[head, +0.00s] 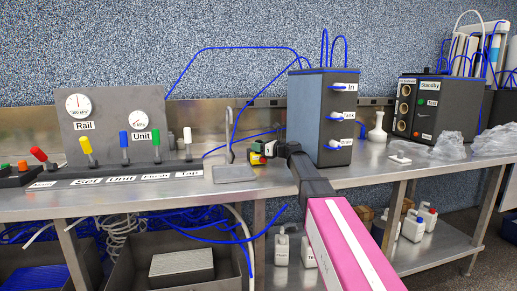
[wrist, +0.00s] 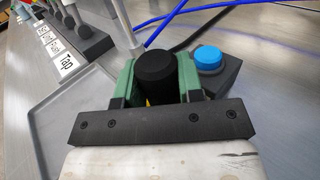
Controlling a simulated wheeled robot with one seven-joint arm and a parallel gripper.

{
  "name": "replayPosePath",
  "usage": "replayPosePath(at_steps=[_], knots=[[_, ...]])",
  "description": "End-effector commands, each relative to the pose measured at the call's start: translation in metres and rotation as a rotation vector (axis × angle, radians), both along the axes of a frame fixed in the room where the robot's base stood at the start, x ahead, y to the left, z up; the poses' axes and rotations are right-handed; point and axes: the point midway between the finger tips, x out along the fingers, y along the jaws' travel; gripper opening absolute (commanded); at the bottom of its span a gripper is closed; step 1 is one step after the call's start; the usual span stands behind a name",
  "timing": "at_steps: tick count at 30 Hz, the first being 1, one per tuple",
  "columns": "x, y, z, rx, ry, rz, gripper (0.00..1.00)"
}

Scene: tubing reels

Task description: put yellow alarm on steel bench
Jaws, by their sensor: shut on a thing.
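My gripper (head: 263,149) is over the steel bench (head: 360,172), near the bench's middle. In the wrist view its green fingers (wrist: 160,80) are closed on both sides of an upright thing with a round black top, the yellow alarm (wrist: 147,101). Only a sliver of yellow shows below the black top. In the head view a small yellow patch (head: 256,159) shows under the fingers, low over the bench top. My gripper and arm hide most of it. I cannot tell whether its base touches the bench.
A blue button on a dark box (wrist: 208,58) stands just right of the fingers. A flat grey tray (head: 234,174) lies to the left. The valve panel (head: 120,125) is further left, and a tall dark box (head: 322,115) stands behind right. Blue tubes run behind.

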Motion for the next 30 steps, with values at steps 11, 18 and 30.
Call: replayPosePath(at_steps=[11, 18, 30], knots=[[0.0, 0.0, -0.006, 0.001, 0.0, 0.0, 0.05], [0.0, 0.0, -0.007, 0.0, 0.0, 0.0, 0.6], [-0.012, -0.02, -0.005, 0.0, 0.0, -0.002, 0.6]])
